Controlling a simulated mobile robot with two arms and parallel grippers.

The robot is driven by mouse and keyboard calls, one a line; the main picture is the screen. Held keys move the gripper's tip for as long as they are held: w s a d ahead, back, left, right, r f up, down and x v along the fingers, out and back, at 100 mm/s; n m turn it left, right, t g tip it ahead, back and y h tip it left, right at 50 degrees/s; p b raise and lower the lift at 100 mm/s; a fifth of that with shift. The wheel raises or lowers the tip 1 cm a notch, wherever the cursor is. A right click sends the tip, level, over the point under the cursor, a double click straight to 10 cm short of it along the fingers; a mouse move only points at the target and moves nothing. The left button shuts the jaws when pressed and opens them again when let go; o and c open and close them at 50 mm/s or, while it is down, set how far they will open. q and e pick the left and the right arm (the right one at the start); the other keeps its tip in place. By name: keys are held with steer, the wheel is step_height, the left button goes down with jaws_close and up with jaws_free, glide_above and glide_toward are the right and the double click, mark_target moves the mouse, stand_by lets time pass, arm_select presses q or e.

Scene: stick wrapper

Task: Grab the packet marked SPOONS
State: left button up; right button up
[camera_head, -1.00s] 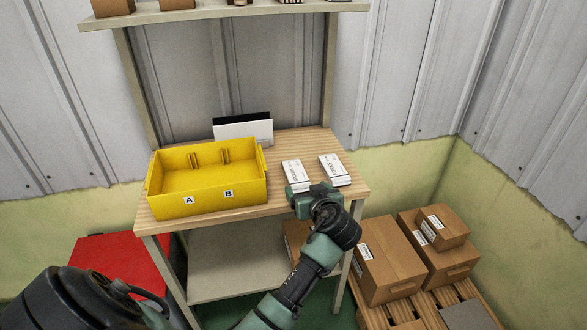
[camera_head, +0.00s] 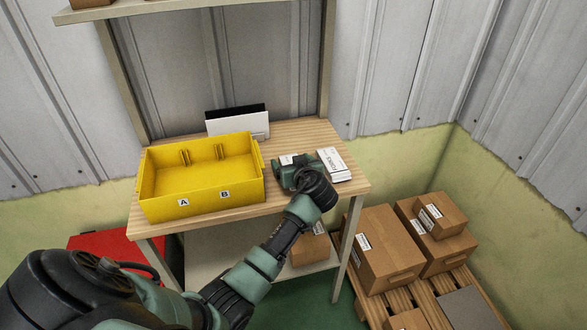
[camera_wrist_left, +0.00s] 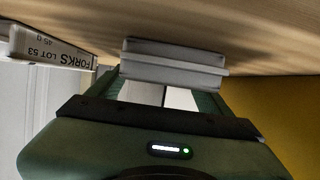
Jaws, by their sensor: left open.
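Two white packets lie on the wooden table. The left packet (camera_head: 287,159) is mostly hidden by my left gripper in the head view, and its label cannot be read. The right packet (camera_head: 335,165) lies just right of the gripper. The left wrist view shows a packet marked FORKS (camera_wrist_left: 55,55) at its left side. My left gripper (camera_head: 301,164) is open, low over the left packet. In the left wrist view the gripper (camera_wrist_left: 168,80) has white surfaces showing between its fingers; contact with the packet cannot be told. My right gripper is not in view.
A yellow bin (camera_head: 203,199) with labels A and B stands left of the gripper. A white card (camera_head: 238,125) stands behind it. A shelf (camera_head: 180,10) hangs above the table. Cardboard boxes (camera_head: 385,250) sit on a pallet at the right.

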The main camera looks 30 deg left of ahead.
arm_select(q)
steer(key=shift+w+a+f, duration=0.1)
steer(key=shift+w+a, duration=0.05)
steer(key=c, duration=1.5)
steer(key=shift+o, duration=0.2)
